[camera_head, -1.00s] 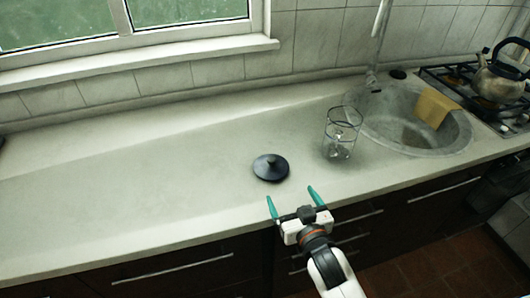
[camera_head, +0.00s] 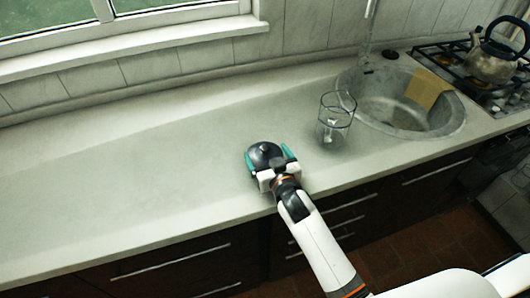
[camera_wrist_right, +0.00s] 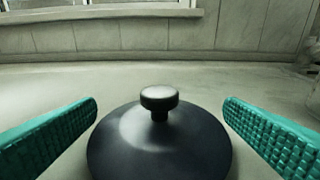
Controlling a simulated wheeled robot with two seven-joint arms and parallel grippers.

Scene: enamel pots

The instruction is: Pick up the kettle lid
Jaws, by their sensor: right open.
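The kettle lid (camera_head: 264,154) is a dark round disc with a small knob on top, lying flat on the counter. It also shows in the right wrist view (camera_wrist_right: 160,143), centred with its knob up. My right gripper (camera_head: 269,157) is open, with its teal fingers on either side of the lid. In the right wrist view the fingers (camera_wrist_right: 160,125) stand apart to the left and right of the lid, with a gap visible beside the knob. The near edge of the lid is hidden behind the gripper in the head view. My left gripper is not in view.
A clear glass jar (camera_head: 335,121) stands on the counter (camera_head: 130,170) to the right of the lid. Behind it is a round sink (camera_head: 400,112) with a tan board (camera_head: 427,88). A metal kettle (camera_head: 490,66) sits on the stove at far right. The counter's left side is clear.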

